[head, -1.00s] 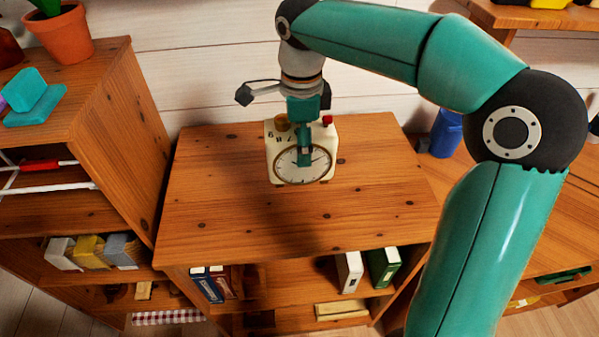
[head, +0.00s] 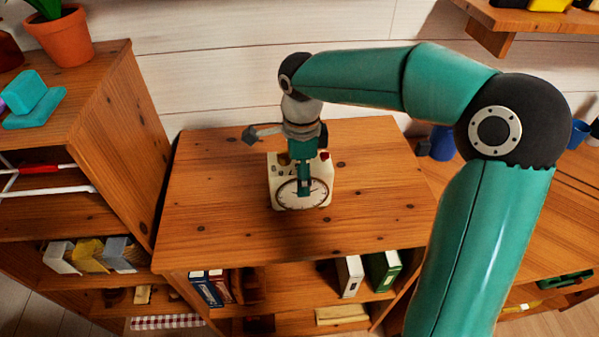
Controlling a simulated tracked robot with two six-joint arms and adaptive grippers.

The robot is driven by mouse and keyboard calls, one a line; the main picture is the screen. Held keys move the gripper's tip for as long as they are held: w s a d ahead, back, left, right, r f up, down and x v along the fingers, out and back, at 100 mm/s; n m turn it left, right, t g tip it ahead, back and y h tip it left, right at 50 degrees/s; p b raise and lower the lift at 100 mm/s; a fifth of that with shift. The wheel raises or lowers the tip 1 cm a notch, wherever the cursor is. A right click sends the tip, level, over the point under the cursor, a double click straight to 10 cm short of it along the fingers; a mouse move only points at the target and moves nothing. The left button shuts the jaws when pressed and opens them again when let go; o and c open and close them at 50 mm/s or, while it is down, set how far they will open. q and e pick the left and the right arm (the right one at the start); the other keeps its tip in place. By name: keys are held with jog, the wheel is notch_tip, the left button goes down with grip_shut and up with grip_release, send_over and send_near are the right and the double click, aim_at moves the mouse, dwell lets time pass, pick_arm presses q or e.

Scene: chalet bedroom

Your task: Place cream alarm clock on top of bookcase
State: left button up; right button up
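The cream alarm clock (head: 323,193), with a round white dial facing me, is upright over the middle of the wooden bookcase top (head: 220,215). I cannot tell whether its base touches the wood. My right gripper (head: 304,184) comes down on it from above. One finger lies across the front of the dial; the other is hidden behind the clock. The gripper appears shut on the clock. My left gripper is out of view.
A taller shelf unit (head: 125,130) stands close on the left, with a potted plant (head: 62,38) on top. A blue cup (head: 442,143) is to the right. Books (head: 350,275) fill parts of the lower shelves. The bookcase top around the clock is clear.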

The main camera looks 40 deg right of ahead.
jog(key=o, duration=1.6)
jog(key=shift+c, duration=0.2)
jog(key=shift+r, duration=0.1)
notch_tip(320, 180, up, 12)
jog(key=shift+p, duration=0.55)
